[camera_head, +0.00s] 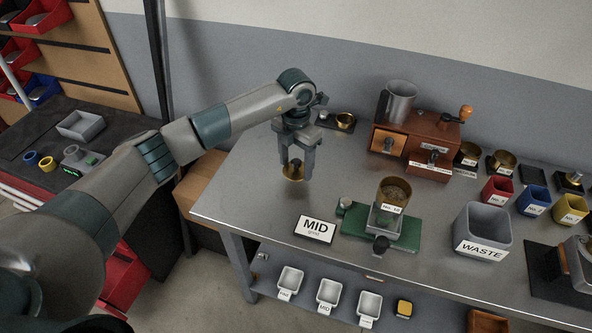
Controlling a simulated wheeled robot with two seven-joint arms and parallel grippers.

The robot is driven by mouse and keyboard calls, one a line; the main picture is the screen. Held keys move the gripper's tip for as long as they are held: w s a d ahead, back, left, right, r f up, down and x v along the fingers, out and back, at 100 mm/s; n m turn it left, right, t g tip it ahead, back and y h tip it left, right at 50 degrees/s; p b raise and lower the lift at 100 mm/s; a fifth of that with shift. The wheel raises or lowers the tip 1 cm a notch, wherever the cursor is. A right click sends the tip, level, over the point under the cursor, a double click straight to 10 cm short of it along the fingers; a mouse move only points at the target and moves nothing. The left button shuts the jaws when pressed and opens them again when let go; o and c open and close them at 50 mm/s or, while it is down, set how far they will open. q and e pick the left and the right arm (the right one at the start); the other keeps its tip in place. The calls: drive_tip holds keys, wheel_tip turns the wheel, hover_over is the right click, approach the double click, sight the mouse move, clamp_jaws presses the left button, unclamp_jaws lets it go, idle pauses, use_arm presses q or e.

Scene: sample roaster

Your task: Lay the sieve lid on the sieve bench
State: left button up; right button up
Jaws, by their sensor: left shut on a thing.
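My left gripper (297,165) points down over the left part of the steel table (262,222). It is shut on the dark knob of a round brass lid (292,179), which looks like the sieve lid. The fingers hide part of the lid, and I cannot tell whether it touches the tabletop. To its right, a brass sieve cup (394,191) with a number label and brown contents sits on a green-based stand (352,221). Which surface is called the sieve bench is not marked. My right gripper is out of view.
A MID sign (315,229) stands near the front edge, between lid and stand. Tabletop around the lid is clear.

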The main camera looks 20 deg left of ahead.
sight(296, 170)
use_arm(q)
wheel_tip(296, 170, down, 3)
drive_tip(key=shift+r+p, duration=0.1)
drive_tip(key=shift+p, duration=0.55)
drive_tip(key=shift+f, duration=0.25)
drive_tip(key=shift+f, duration=0.2)
drive_tip(key=o, duration=1.1)
drive_tip(key=shift+c, duration=0.2)
drive_tip(key=shift+r, duration=0.2)
